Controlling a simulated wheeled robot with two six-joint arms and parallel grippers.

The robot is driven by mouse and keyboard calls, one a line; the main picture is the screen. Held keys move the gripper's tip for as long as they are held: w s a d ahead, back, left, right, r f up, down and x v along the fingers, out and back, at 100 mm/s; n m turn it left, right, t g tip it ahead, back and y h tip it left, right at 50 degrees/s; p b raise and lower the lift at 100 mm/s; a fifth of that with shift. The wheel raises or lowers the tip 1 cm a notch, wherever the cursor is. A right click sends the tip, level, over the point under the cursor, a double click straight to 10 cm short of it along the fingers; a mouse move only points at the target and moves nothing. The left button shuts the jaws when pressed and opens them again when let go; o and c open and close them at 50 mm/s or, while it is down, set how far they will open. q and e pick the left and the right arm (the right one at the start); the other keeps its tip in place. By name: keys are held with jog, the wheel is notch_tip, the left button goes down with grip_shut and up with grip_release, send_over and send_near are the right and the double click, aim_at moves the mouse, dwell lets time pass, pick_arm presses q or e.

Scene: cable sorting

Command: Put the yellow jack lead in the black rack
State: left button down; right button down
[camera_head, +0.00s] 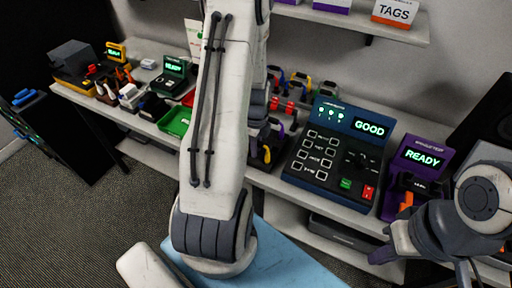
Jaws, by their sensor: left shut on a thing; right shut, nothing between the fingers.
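My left gripper (262,138) is mostly hidden behind my own pale arm link, over the bench in the middle of the view. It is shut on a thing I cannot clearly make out. A small yellow piece (266,153) shows right by it, among dark parts; I cannot tell if this is the yellow jack lead. Several looped leads with coloured ends (299,83) stand at the back of the bench. I cannot tell which dark holder there is the black rack. My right gripper (387,248) is shut and empty at the lower right, in front of the bench edge.
A dark blue tester reading GOOD (368,127) and a purple unit reading READY (423,157) stand on the right. A green tray (175,121), a dark READY unit (176,68) and small tools are on the left. A shelf (350,22) hangs above.

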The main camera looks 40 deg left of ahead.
pick_arm(q)
jog(key=shift+f, duration=0.15)
jog(key=shift+c, duration=0.6)
grip_release()
jog(key=shift+r+p, duration=3.45)
jog(key=shift+r, duration=0.65)
